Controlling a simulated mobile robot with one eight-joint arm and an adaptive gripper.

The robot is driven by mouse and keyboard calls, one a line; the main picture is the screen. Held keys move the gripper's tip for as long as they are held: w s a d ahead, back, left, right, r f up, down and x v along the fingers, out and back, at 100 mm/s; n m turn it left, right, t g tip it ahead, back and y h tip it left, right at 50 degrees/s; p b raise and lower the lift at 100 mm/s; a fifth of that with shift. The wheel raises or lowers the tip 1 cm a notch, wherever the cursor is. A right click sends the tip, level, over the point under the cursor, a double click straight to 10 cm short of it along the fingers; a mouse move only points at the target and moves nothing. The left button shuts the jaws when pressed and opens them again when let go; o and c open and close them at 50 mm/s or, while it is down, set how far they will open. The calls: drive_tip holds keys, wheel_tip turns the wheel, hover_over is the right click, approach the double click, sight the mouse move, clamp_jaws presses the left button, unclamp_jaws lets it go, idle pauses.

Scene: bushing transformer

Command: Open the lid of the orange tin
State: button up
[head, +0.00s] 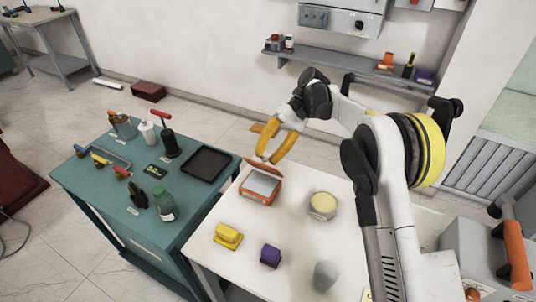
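The orange tin (258,198) stands on the white table, near its far left edge. Its orange lid (264,166) is raised and tilted up at the tin's far side, and the pale inside of the tin shows. My gripper (266,159), with yellow fingers, points down just above and behind the raised lid. Its two fingers look apart with nothing between them. I cannot tell whether a fingertip touches the lid.
On the white table (225,268) are a yellow block (228,236), a purple block (270,255), a round container (323,206) and a grey rounded object (326,275). A teal bench (100,190) with tools and bottles adjoins at left. A wall shelf (345,66) is behind.

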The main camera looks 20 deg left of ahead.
drive_tip(key=shift+o, duration=0.9)
drive_tip(key=shift+a+f, duration=0.1)
drive_tip(key=shift+r, duration=0.2)
wheel_tip(320, 180, up, 10)
